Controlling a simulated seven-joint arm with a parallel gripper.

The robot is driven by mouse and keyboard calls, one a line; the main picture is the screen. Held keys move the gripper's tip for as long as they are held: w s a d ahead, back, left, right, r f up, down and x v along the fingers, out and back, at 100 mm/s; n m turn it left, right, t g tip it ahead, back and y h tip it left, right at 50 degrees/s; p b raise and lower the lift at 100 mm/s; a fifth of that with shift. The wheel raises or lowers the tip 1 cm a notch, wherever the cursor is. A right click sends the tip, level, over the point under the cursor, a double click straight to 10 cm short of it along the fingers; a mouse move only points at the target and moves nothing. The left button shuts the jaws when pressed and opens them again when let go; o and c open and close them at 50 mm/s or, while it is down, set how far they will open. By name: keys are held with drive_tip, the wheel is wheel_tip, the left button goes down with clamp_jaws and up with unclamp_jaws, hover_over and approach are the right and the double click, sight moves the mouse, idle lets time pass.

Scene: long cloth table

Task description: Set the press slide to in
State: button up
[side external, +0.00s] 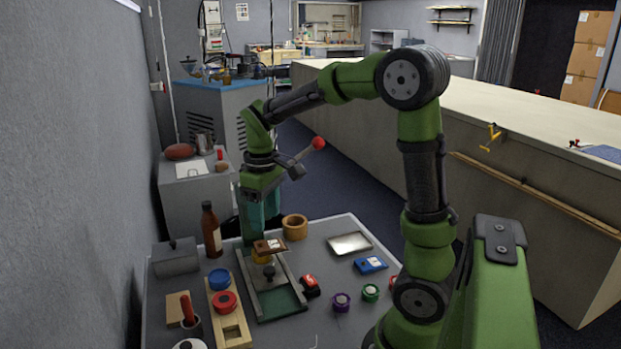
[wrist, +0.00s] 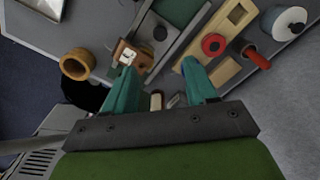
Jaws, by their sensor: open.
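Whether a finger touches the block is unclear.
Left of the rails are a wooden holder (side external: 233,328) with blue and red rings, a brown bottle (side external: 211,230) and a grey box (side external: 175,257). A wooden ring (side external: 295,227) stands behind right. A metal tray (side external: 349,243) and small coloured items lie right. A red-ball lever (side external: 318,143) shows beside my wrist.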

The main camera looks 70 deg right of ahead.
wheel_tip(320, 180, up, 2)
drive_tip(key=shift+r, duration=0.2)
drive_tip(key=shift+a, duration=0.1)
drive_tip(key=a+n+h, duration=0.1)
drive_tip(key=a+n, duration=0.3)
drive_tip(key=a, duration=0.1)
drive_tip(key=n+h, duration=0.3)
drive_tip(key=n, duration=1.1)
approach(269, 269)
drive_tip(key=x, duration=0.8)
drive_tip(key=shift+f, duration=0.3)
clamp_jaws()
